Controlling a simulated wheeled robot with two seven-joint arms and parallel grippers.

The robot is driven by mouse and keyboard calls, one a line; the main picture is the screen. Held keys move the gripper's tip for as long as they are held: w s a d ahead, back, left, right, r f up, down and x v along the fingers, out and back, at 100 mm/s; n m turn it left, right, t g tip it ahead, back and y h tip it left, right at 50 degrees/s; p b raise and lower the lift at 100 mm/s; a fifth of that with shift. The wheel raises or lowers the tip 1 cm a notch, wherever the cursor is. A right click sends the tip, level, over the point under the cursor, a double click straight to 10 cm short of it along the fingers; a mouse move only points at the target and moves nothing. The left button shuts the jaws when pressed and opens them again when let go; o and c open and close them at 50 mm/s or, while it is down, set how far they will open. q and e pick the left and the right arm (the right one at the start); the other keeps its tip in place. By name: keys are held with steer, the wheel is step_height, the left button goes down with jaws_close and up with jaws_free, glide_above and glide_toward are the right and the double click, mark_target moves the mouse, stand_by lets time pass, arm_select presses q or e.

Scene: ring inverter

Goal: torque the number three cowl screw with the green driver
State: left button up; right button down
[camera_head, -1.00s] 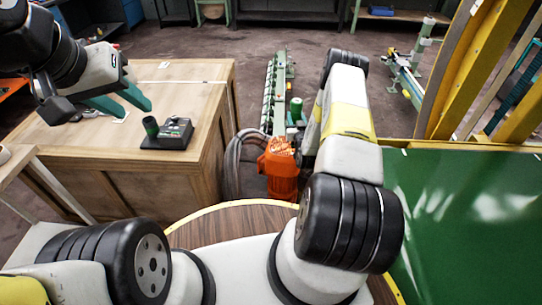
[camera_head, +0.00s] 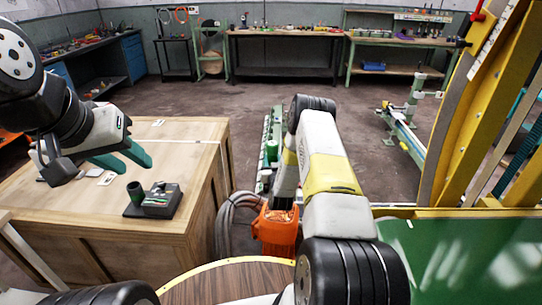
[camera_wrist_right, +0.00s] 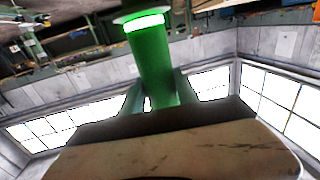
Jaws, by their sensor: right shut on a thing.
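The green driver (camera_wrist_right: 152,62) is a bright green cylinder with a glowing light-green ring near its top in the right wrist view. My right gripper (camera_wrist_right: 160,92) is shut on it, with a finger on each side. In the head view my right arm hides this gripper. My left gripper (camera_head: 125,160) has teal fingers that stand apart and empty above the wooden crate. The number three cowl screw cannot be made out in either view.
An orange unit (camera_head: 276,230) sits beside grey hoses (camera_head: 228,228). A yellow frame (camera_head: 505,85) and a green panel (camera_head: 455,255) take up the right side. Workbenches line the back wall.

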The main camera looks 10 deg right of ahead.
steer(key=shift+w+a+r, duration=0.1)
steer(key=shift+w+r, duration=0.1)
steer(key=shift+w, duration=0.05)
steer(key=shift+f, duration=3.15)
steer(key=shift+s+f, duration=0.15)
steer(key=shift+f, duration=1.1)
stand_by(0.6)
